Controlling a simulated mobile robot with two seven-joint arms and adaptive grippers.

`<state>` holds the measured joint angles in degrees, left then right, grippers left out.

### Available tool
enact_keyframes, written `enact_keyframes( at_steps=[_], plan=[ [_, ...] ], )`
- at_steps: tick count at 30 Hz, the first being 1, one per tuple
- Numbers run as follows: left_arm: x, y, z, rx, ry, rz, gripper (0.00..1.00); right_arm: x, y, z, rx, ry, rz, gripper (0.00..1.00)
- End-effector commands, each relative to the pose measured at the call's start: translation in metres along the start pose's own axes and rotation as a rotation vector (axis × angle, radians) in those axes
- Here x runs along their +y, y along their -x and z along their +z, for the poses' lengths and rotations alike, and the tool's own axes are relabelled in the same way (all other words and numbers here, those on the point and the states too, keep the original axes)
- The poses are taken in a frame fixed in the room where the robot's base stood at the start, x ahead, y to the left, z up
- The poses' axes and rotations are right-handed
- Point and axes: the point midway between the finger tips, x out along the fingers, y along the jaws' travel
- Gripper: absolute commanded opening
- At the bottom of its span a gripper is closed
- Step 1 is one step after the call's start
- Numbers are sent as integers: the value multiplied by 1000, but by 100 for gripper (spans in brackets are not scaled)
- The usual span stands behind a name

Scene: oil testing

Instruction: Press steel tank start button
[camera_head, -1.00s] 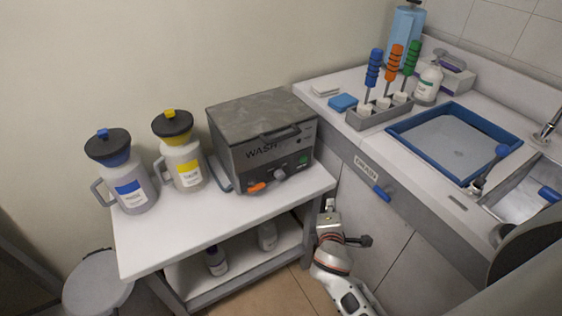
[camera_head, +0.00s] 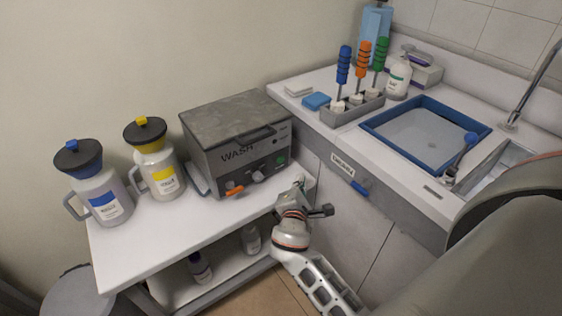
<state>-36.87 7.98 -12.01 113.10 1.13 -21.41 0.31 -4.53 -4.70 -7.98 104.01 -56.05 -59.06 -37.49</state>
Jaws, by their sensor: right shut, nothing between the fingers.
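The steel tank (camera_head: 232,118) is a grey box marked WASH with a closed lid, on the white table at the left. Its front panel carries a green button (camera_head: 281,160) at the right, a round knob (camera_head: 258,177) and an orange lever (camera_head: 235,190). My right gripper (camera_head: 300,182) is shut and empty. It appears just to the right of and below the green button, near the table's right corner; the gap to the panel is hard to judge. My left gripper is out of view.
A blue-topped jug (camera_head: 100,192) and a yellow-topped jug (camera_head: 157,170) stand left of the tank. Bottles stand on the shelf below. At right, a counter holds a tool rack (camera_head: 352,108), a blue tray (camera_head: 425,135) and a sink.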

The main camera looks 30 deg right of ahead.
Motion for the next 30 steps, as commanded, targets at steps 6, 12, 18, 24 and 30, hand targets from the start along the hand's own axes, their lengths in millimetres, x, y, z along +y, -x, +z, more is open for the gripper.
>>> enact_keyframes(
  at_steps=[6, 12, 18, 24, 30],
  plan=[
    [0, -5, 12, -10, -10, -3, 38, 12, -22, -17, 0, 0, -1, 0],
    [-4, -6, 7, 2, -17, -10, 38, 26, -38, -28, 0, 1, -1, 0],
    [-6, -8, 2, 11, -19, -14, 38, 33, -46, -34, 1, 1, -1, 0],
    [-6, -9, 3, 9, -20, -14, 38, 35, -48, -35, 0, 0, 0, 0],
    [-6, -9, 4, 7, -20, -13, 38, 35, -48, -35, 0, 0, 0, 0]
  ],
)
